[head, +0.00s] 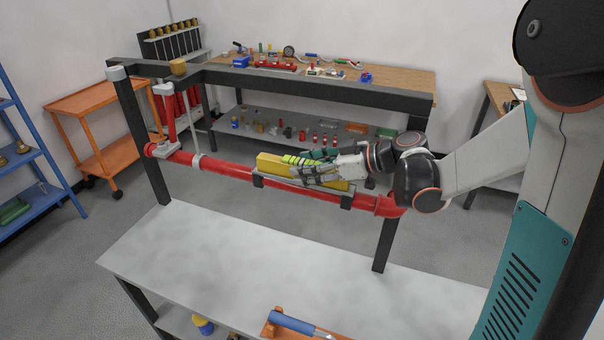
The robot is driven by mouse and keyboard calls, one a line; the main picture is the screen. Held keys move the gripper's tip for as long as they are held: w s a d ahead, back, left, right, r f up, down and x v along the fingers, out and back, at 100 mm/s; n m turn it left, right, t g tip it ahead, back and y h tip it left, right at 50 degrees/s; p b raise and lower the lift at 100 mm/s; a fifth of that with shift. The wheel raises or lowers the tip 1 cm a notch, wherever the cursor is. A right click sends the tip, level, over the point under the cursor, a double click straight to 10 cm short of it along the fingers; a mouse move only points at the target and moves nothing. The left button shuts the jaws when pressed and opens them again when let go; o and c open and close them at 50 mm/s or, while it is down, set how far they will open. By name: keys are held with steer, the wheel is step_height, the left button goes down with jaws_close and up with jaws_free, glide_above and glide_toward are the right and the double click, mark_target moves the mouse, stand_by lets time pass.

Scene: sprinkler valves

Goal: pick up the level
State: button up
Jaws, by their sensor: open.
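The level, a long yellow bar (270,163), lies lengthwise on a narrow grey rest with dark brackets, along the red pipe (228,168). Its left end is clear to see. My gripper (300,167) reaches in from the right, low over the middle of the level, with its fingers pointing left. The jaws are open. The fingers and wrist hide much of the level's middle and right part. Whether the fingers touch the level I cannot tell.
A bare grey bench top (235,262) fills the foreground, with a blue-handled tool in an orange tray (272,328) at its front edge. A cluttered workbench (395,82) stands behind the pipe. An orange cart (90,103) and blue shelves (40,150) stand left.

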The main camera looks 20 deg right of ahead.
jaws_close()
steer(key=shift+r, duration=0.1)
stand_by(0.3)
